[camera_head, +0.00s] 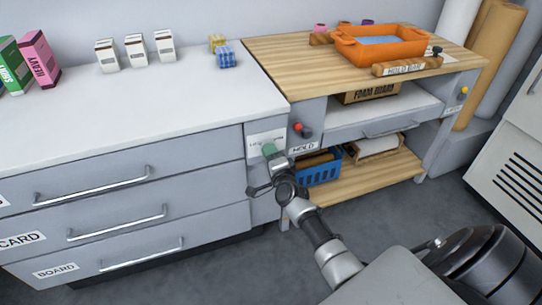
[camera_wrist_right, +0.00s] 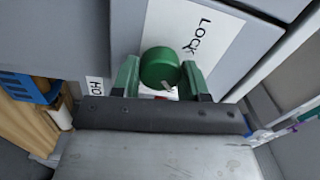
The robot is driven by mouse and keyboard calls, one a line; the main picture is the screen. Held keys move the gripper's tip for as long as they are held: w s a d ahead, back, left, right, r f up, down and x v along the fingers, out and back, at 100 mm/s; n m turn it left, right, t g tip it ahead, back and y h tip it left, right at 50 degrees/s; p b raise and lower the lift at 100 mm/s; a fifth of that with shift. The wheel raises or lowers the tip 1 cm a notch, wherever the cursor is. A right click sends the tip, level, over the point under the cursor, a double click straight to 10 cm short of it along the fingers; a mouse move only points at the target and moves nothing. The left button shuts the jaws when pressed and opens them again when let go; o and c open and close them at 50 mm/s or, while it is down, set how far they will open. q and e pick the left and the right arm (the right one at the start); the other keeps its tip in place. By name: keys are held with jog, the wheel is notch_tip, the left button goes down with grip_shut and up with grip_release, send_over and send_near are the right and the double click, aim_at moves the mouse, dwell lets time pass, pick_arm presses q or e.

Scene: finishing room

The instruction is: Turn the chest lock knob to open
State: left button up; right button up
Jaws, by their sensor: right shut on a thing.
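The green round lock knob (camera_wrist_right: 160,68) sits on a white label plate (camera_wrist_right: 212,38) that reads LOCK, on the grey chest front. A pale mark on the knob points down and slightly right in the right wrist view. My right gripper (camera_wrist_right: 161,78) has one finger on each side of the knob and is shut on it. In the head view my right gripper (camera_head: 270,153) reaches the plate (camera_head: 262,141) at the chest's right end and covers part of it. My left gripper is out of view.
Drawers with bar handles (camera_head: 120,218) fill the chest front to the left. To the right stands a wooden-topped bench (camera_head: 275,55) with a red knob (camera_head: 302,130), an orange tray (camera_head: 385,52) and a blue basket (camera_head: 320,172) below. Grey floor lies open in front.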

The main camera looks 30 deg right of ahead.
dwell(0.5)
jog(key=o, duration=0.9)
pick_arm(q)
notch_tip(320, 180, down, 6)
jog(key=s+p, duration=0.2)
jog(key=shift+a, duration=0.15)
pick_arm(e)
jog(key=v, duration=1)
jog(key=shift+s+a, duration=0.1)
jog(key=shift+s, duration=0.3)
